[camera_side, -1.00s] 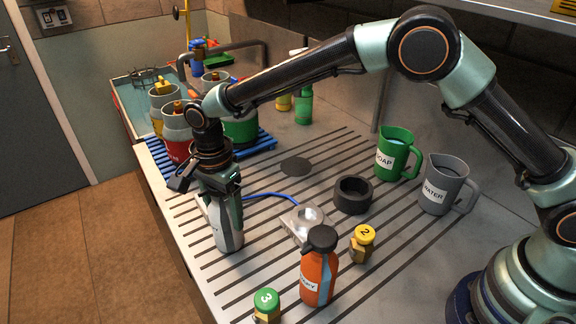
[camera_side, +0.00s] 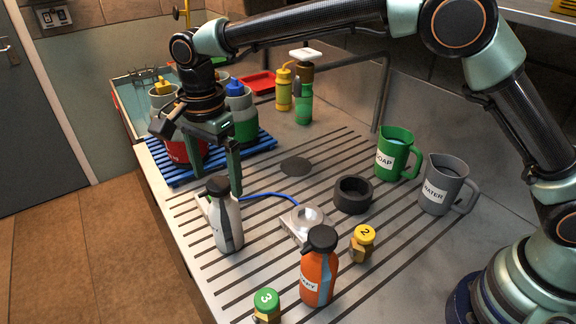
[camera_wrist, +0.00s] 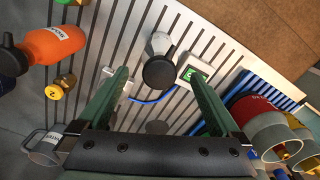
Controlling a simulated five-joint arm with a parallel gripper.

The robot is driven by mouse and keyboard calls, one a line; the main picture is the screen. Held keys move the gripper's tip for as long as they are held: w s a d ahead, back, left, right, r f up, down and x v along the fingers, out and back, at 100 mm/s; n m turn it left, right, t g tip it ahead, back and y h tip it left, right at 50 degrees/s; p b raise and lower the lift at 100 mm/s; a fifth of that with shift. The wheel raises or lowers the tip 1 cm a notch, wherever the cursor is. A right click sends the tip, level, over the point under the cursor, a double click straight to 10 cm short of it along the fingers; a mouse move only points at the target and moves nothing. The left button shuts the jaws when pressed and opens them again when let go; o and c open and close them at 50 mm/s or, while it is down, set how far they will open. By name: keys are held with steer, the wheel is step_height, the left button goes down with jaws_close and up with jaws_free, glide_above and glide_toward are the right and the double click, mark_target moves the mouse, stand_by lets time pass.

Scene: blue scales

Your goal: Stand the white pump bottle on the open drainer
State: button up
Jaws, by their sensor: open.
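The white pump bottle (camera_side: 228,225), with a grey stripe and a black top, stands upright on the slotted drainer (camera_side: 190,226) at the left front. In the wrist view its black top (camera_wrist: 160,72) faces the camera, between the fingertips in the picture. My gripper (camera_side: 198,165) is open and empty, above and behind the bottle in the side view. Its two fingers (camera_wrist: 157,80) are spread wide in the wrist view. The bottle looks clear of the fingers. Its base shows on the slots in the side view.
A scale pan (camera_side: 303,222) with a blue cable sits right of the bottle; its green display (camera_wrist: 195,75) is close by. A blue rack (camera_side: 262,142) holds large containers. An orange bottle (camera_side: 319,272), a black ring (camera_side: 352,195) and two mugs stand rightward.

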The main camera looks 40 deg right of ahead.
step_height(320, 180, up, 3)
steer(key=shift+d+f, duration=0.1)
steer(key=shift+f, duration=0.05)
steer(key=s+d+r+n+t, duration=0.1)
steer(key=s+d+r+n, duration=0.15)
steer(key=d+r, duration=0.4)
steer(key=s+d+r+n+t, duration=0.2)
steer(key=d+r+n, duration=0.15)
steer(key=d, duration=0.65)
steer(key=s+d+f+n+t, duration=0.2)
steer(key=s+d+f+n, duration=0.2)
steer(key=s+d+n, duration=0.3)
steer(key=s+d, duration=0.4)
steer(key=d, duration=0.1)
steer(key=shift+d+n+t, duration=0.2)
steer(key=shift+n+t, duration=0.1)
